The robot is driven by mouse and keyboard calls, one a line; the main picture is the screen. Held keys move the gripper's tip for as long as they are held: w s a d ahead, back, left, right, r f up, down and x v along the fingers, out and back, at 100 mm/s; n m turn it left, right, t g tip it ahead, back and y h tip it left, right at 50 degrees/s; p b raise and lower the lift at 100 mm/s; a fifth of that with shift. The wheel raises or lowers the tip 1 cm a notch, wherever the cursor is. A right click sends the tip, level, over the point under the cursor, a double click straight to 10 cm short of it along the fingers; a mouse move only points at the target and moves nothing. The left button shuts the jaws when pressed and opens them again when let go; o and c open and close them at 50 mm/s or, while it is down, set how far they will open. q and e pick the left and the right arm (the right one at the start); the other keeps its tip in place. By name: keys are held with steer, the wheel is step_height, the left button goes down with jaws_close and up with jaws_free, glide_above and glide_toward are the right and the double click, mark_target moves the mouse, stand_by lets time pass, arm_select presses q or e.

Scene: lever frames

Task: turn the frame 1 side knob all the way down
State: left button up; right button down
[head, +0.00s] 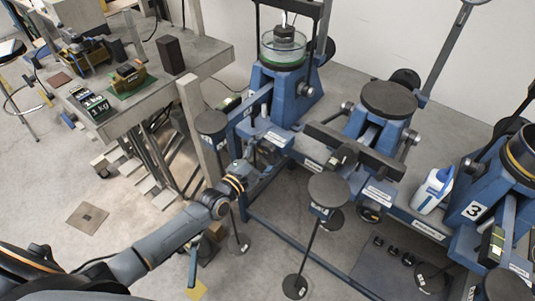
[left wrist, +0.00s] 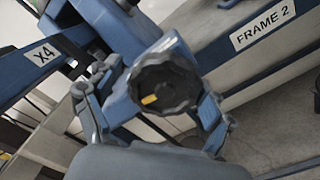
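The side knob (left wrist: 165,86) is a dark, ribbed, round knob with a yellow mark toward its lower left in the left wrist view. It sits on a blue bracket of the left-hand blue lever frame (head: 290,92), which carries a glass bowl in the head view. My left gripper (head: 256,163) reaches this frame's front. In the left wrist view the left gripper (left wrist: 157,92) is open, one finger on each side of the knob. Gaps show beside the knob; I cannot tell whether either finger touches it. In the head view the gripper largely hides the knob. My right gripper is not in view.
A "FRAME 2" label (left wrist: 262,25) is on the rail beside the knob. A black disc on a stand (head: 328,190) is right of my gripper. A wooden post (head: 200,125) and a workbench (head: 205,55) are to the left. A white-blue bottle (head: 433,190) stands farther right.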

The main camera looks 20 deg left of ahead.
arm_select(q)
steer(key=shift+f, duration=0.2)
steer(key=shift+p+v, duration=0.75)
steer(key=shift+v, duration=2.4)
steer(key=shift+d, duration=0.1)
steer(key=s+a+f+m+g+y, duration=0.15)
steer(key=s+f+m, duration=0.25)
steer(key=f, duration=0.5)
steer(key=s+a+f+m+g+y, duration=0.1)
steer(key=s+a+f+m+g, duration=0.2)
steer(key=f, duration=0.6)
steer(key=s+a+f+m+g+y, duration=0.1)
steer(key=s+f+m+g+y, duration=0.2)
steer(key=s+f, duration=0.5)
steer(key=s+f+m+g, duration=0.3)
steer(key=s+f, duration=0.3)
steer(key=s, duration=0.4)
steer(key=s+f+m+g, duration=0.2)
steer(key=s+f+m, duration=0.3)
steer(key=s, duration=0.5)
steer(key=s+d+f+m+g, duration=0.1)
steer(key=s+f+m+g, duration=0.2)
steer(key=s, duration=0.7)
step_height(320, 180, down, 5)
steer(key=shift+s+r+m+g+y, duration=0.25)
steer(key=shift+m+g+y, duration=0.1)
steer(key=shift+m, duration=0.75)
